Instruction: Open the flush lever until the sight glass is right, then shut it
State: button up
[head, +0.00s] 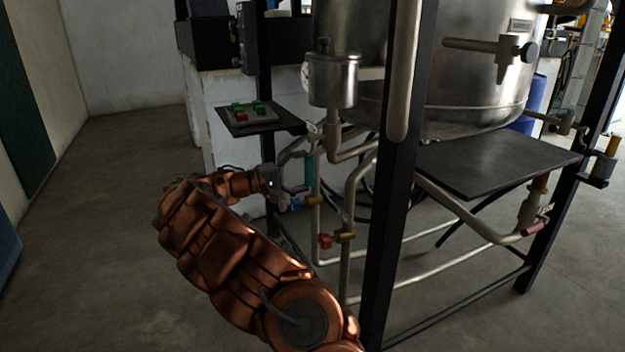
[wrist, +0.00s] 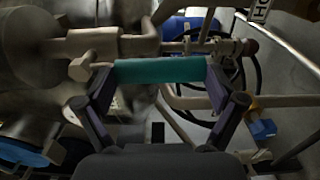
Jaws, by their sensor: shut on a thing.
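A teal lever handle (head: 309,172) stands roughly upright among the pipes under the steel vessel; I take it to be the flush lever. My gripper (head: 303,172) reaches it from the left and is shut on it. In the wrist view the teal handle (wrist: 160,69) lies across the picture between the two fingertips of my gripper (wrist: 160,75), one near each end. I cannot make out the sight glass or its contents for certain in either view.
A red valve handle (head: 325,240) and a blue one (head: 295,203) sit on pipes close below. A black frame post (head: 393,200) stands right of the pipes. A button box (head: 248,112) rests on a small shelf. The floor at left is clear.

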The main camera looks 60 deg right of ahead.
jog(key=shift+w+m, duration=0.2)
jog(key=shift+m, duration=0.1)
jog(key=o, duration=1.3)
jog(key=v, duration=1.2)
